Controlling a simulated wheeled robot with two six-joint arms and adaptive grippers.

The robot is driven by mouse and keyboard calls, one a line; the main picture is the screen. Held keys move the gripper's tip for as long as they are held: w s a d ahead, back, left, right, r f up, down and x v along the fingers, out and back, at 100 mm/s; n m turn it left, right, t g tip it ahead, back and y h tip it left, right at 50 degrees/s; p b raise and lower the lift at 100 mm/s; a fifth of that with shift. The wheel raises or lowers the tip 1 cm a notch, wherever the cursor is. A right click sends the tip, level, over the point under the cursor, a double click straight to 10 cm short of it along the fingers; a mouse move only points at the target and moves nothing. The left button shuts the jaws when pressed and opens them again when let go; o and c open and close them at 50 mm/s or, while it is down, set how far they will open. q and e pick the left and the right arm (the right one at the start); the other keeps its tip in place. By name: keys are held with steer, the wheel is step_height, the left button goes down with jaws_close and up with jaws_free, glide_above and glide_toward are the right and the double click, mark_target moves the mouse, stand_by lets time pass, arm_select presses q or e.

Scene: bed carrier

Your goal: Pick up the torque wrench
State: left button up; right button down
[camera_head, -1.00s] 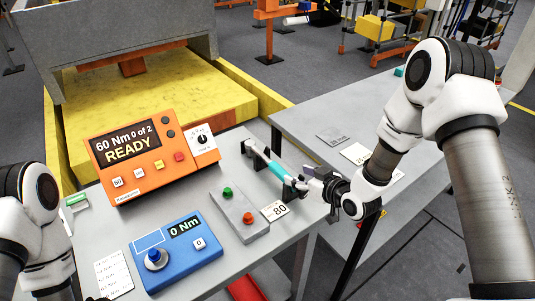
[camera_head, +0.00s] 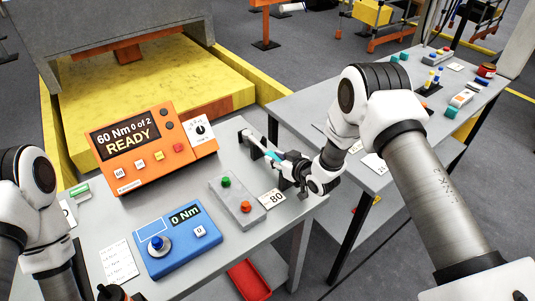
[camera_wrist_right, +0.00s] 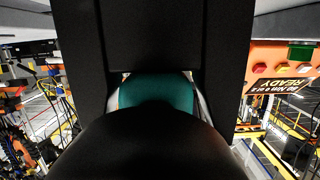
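The torque wrench (camera_head: 272,157) lies in dark holders along the right side of the near grey table, its teal handle partly covered by my right gripper. My right gripper (camera_head: 290,169) is at the handle, reaching in from the right. In the right wrist view, a teal surface (camera_wrist_right: 157,93) shows between the dark gripper parts, with a large dark rounded shape covering the lower middle. The fingertips are hidden, so I cannot tell whether they are closed on the handle. My left arm is at the left edge; its gripper is not clearly shown.
An orange controller (camera_head: 138,148) reads "60 Nm 0 of 2 READY". A second table (camera_head: 300,107) stands behind to the right.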

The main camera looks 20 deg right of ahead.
steer(key=shift+w+r, duration=0.1)
steer(key=shift+r, duration=0.2)
step_height(320, 180, up, 10)
steer(key=shift+f+b, duration=0.25)
steer(key=shift+b, duration=0.9)
